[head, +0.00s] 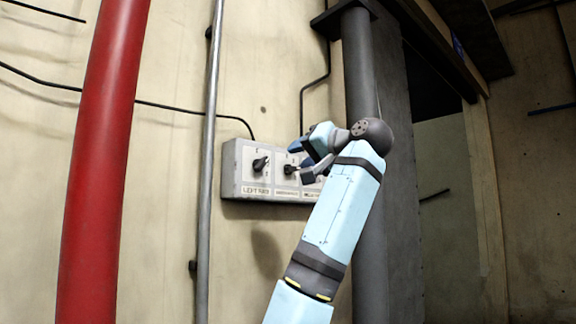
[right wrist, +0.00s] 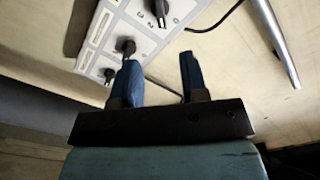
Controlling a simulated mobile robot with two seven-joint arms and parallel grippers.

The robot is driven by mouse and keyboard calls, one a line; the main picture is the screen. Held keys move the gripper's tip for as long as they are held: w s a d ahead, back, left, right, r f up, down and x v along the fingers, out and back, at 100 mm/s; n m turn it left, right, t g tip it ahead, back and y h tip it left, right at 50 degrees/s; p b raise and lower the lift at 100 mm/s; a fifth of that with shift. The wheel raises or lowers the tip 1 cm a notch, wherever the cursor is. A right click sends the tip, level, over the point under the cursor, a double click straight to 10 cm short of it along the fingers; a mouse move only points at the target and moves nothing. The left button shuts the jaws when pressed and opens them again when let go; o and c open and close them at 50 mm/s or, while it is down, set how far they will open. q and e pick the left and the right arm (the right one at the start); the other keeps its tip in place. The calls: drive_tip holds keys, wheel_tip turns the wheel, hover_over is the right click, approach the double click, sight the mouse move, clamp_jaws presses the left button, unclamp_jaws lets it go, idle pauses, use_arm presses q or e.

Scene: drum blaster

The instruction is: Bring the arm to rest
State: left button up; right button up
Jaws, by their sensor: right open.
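My right arm rises from the bottom of the head view, and its right gripper (head: 305,160) is in front of the control box (head: 232,176) on the wall. In the right wrist view the two blue fingers of the right gripper (right wrist: 160,78) stand apart with nothing between them. The box carries black rotary knobs. The left knob (head: 260,164) shows clear of the gripper, and the middle knob (head: 291,169) is right beside the fingers. The right part of the box is hidden behind my gripper. In the right wrist view the box (right wrist: 146,42) lies beyond the fingers. My left gripper is not in view.
A thick red pipe (head: 100,160) and a thin grey pipe (head: 208,160) run up the wall on the left. A dark grey column (head: 361,70) stands behind my arm. Black cables (head: 180,108) run along the wall.

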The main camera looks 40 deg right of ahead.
drive_tip(key=shift+s, duration=0.55)
